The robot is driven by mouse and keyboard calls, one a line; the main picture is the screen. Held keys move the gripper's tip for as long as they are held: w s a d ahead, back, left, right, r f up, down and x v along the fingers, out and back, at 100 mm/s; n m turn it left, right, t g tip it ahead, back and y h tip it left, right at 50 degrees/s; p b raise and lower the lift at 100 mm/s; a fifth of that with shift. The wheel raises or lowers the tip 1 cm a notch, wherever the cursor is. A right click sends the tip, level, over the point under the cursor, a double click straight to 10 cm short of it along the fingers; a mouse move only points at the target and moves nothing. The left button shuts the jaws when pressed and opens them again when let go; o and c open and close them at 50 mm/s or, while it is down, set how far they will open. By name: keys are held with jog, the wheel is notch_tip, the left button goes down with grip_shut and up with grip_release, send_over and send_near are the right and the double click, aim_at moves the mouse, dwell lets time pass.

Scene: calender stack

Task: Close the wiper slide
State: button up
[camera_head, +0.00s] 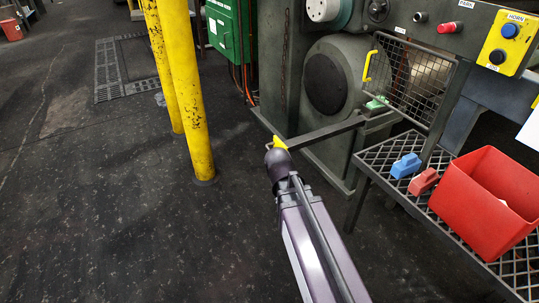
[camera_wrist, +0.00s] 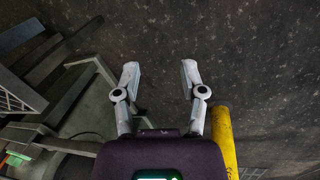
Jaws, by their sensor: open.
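In the head view a flat grey bar (camera_head: 335,131) sticks out from the machine toward the left, over the floor; it looks like the wiper slide, but I cannot be sure. A small yellow piece (camera_head: 279,144) shows at its outer end, just beyond my dark wrist. In the wrist view grey bars (camera_wrist: 76,94) lie at the left, one reaching close to the left finger. My gripper (camera_wrist: 160,76) is open and empty, with dark floor between its fingers. Its fingers are hidden behind my wrist in the head view. I cannot tell whether anything touches the bar.
Two yellow posts (camera_head: 187,90) stand left of my arm. A mesh guard (camera_head: 413,80) with a yellow handle is on the machine. A mesh shelf (camera_head: 386,157) at right holds a red bin (camera_head: 481,211), a blue block (camera_head: 406,165) and a red block (camera_head: 423,182).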

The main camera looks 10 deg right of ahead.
jog(key=w+a+f+n+t+h+b, duration=0.1)
jog(key=w+a+h+b, duration=0.2)
jog(key=w, duration=0.4)
jog(key=w+a+n+t+h+b, duration=0.1)
jog(key=w+h+b, duration=0.25)
jog(key=w, duration=0.35)
jog(key=w+a+r+n+t+h+b, duration=0.1)
jog(key=w+a+r+t+h+b, duration=0.1)
jog(key=w+a+h, duration=0.4)
jog(key=w+a+r+b, duration=0.1)
jog(key=a+r, duration=0.1)
jog(key=a, duration=0.1)
jog(key=shift+w+t+b, duration=0.25)
jog(key=shift+t+b, duration=0.15)
jog(key=b+x, duration=0.3)
jog(key=x, duration=1)
jog(key=shift+w+d, duration=0.1)
jog(key=shift+d, duration=0.2)
grip_shut()
